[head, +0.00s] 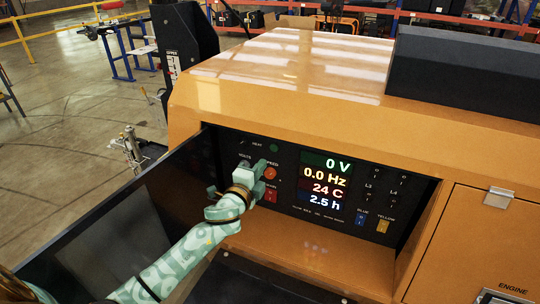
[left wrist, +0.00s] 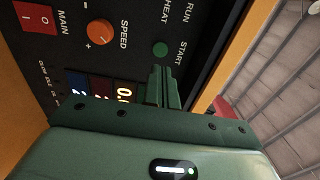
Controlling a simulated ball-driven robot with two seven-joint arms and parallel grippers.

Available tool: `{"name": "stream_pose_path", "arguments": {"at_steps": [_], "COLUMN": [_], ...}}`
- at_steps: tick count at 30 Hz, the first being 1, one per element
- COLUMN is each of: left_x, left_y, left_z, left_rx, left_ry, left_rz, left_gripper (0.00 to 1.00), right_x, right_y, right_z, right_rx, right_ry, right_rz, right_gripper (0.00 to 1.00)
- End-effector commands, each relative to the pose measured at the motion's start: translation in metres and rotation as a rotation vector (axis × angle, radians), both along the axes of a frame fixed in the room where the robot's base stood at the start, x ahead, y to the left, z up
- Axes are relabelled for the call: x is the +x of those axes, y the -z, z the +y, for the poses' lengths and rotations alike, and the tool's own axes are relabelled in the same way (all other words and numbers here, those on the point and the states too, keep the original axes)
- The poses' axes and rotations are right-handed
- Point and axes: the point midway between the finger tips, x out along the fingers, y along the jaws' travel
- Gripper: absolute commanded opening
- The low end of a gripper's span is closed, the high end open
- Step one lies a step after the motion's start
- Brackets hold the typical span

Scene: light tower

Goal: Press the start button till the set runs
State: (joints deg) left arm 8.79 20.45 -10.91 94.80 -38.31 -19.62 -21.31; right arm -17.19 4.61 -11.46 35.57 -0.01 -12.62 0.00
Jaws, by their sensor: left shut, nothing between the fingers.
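The green start button (head: 273,148) sits near the top of the black control panel (head: 324,222), unlit as far as I can tell. It also shows in the left wrist view (left wrist: 160,49), beside the word START. My left gripper (head: 264,164) is shut and empty in front of the panel. In the left wrist view its fingertips (left wrist: 163,69) appear just short of the button; I cannot tell whether they touch. The display (head: 324,183) reads 0 V, 0.0 Hz, 24 C and 2.5 h. My right gripper is out of view.
Beside the gripper are the orange speed knob (head: 271,173) and red main switch (head: 271,195). Blue (head: 361,218) and yellow (head: 383,226) sockets or switches sit at the panel's lower right. An open dark door (head: 130,210) stands left of the recess in the orange housing (head: 265,75).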

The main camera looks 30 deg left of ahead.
Motion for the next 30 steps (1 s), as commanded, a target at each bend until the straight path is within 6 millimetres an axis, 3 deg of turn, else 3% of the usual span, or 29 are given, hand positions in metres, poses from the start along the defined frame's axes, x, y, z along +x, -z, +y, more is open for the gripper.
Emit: {"name": "stream_pose_path", "arguments": {"at_steps": [3,10,26,30], "left_x": [0.026,0.059,0.070,0.084], "left_y": [0.001,0.001,0.001,0.001], "left_z": [0.001,0.003,0.004,0.005], "left_rx": [0.000,0.001,0.000,-0.002], "left_ry": [0.000,0.001,0.001,0.000], "left_rz": [-0.001,0.000,0.001,-0.001], "left_gripper": [0.00,0.00,0.00,0.00], "right_x": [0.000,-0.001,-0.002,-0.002], "right_y": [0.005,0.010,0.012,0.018], "right_z": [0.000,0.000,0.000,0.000], "right_rx": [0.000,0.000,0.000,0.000], "right_ry": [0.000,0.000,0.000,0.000], "right_rz": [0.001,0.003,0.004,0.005], "right_gripper": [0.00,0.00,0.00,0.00]}}
